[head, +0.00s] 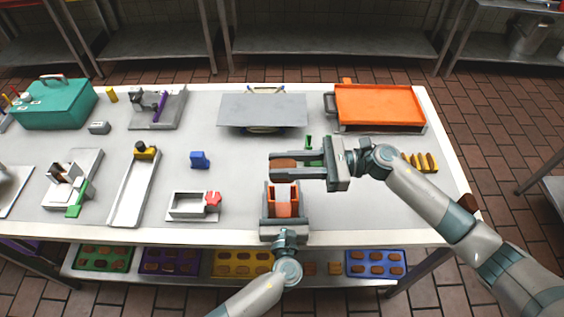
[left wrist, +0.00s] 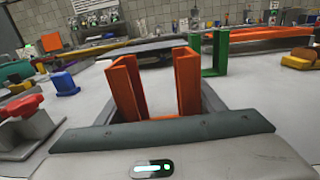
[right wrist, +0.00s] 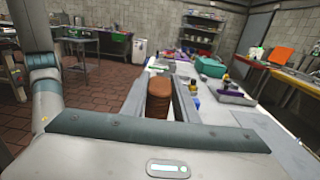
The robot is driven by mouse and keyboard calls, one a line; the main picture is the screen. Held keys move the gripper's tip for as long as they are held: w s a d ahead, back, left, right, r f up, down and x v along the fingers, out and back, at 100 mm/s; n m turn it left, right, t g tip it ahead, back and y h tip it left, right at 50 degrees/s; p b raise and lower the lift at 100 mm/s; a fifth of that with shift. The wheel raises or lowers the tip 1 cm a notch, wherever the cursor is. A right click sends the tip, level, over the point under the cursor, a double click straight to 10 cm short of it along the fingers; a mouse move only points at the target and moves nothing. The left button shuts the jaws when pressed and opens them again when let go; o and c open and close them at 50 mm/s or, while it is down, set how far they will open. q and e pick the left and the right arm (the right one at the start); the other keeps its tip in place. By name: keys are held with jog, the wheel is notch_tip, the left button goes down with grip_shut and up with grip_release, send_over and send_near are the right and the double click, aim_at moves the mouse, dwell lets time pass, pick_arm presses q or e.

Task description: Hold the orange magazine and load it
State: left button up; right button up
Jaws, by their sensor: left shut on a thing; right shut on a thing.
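The orange magazine (head: 283,209) is an open channel with two side walls. My left gripper (head: 282,192) is shut on it near the front edge of the table. In the left wrist view the magazine (left wrist: 188,85) stands upright between the fingers, and no biscuit shows between its walls. My right gripper (head: 283,168) is shut on a brown biscuit stack (head: 284,162). It holds the stack just beyond the magazine in the head view. The stack (right wrist: 159,100) also shows between the fingers in the right wrist view, several biscuits deep.
A green magazine (left wrist: 217,58) stands behind the orange one. A grey fixture with a red knob (head: 212,199) and a blue block (head: 200,159) are to the left. An orange tray (head: 380,104) and a grey plate (head: 263,110) lie at the back. Biscuit trays (head: 376,264) fill the lower shelf.

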jog(key=shift+f, duration=0.15)
jog(key=shift+f, duration=2.8)
jog(key=shift+f, duration=2.65)
jog(key=o, duration=1.1)
jog(key=shift+o, duration=0.2)
jog(key=shift+d, duration=0.15)
jog(key=d, duration=1.1)
jog(key=shift+w+d, duration=0.2)
jog(key=shift+d, duration=0.2)
